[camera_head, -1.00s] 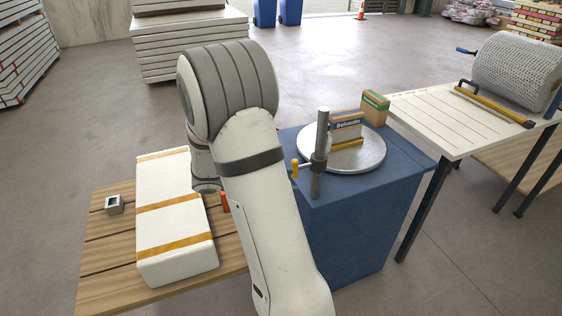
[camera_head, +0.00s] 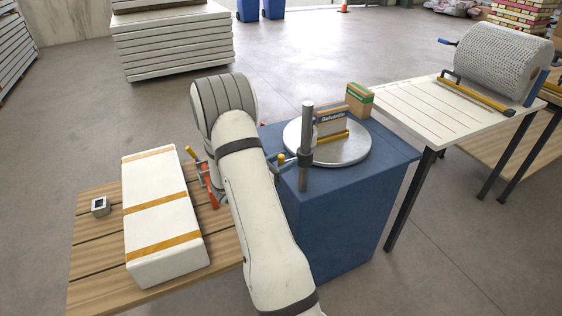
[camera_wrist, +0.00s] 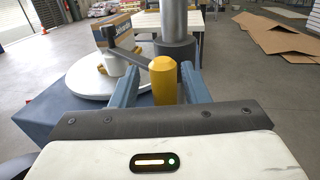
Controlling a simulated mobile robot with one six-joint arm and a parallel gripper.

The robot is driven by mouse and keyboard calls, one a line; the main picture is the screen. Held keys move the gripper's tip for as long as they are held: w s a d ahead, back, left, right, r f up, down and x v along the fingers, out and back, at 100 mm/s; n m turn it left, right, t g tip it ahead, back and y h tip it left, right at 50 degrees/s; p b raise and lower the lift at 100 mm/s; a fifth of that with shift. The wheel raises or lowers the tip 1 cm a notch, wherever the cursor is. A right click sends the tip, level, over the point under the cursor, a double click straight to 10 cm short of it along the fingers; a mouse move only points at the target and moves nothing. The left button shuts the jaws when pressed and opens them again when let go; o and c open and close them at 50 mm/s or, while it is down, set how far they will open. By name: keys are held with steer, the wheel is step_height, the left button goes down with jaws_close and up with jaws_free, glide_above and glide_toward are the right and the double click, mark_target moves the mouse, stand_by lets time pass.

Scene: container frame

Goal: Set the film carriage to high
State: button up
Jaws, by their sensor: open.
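The film carriage is a dark collar (camera_head: 304,157) around an upright grey mast (camera_head: 307,118) beside a round turntable (camera_head: 357,155). It sits partway up the mast. Its yellow knob (camera_head: 281,159) sticks out to the left. In the wrist view the yellow knob (camera_wrist: 163,82) stands upright in front of the mast, with a grey lever running left from its top. My gripper (camera_wrist: 160,70) is open, with one blue finger on each side of the knob. I cannot tell whether either finger touches it. In the head view my arm partly hides the gripper.
Small boxes, one of them brown (camera_head: 331,121), stand on the turntable, which rests on a blue base (camera_head: 340,225). A wooden bench (camera_head: 90,255) with a long white package (camera_head: 160,213) is at left. A light table (camera_head: 430,115) with a drum (camera_head: 503,62) is at right.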

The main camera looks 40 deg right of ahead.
steer(key=shift+d, duration=0.25)
steer(key=shift+s+r, duration=0.1)
steer(key=c, duration=0.6)
steer(key=shift+a+r, duration=0.1)
jaws_close()
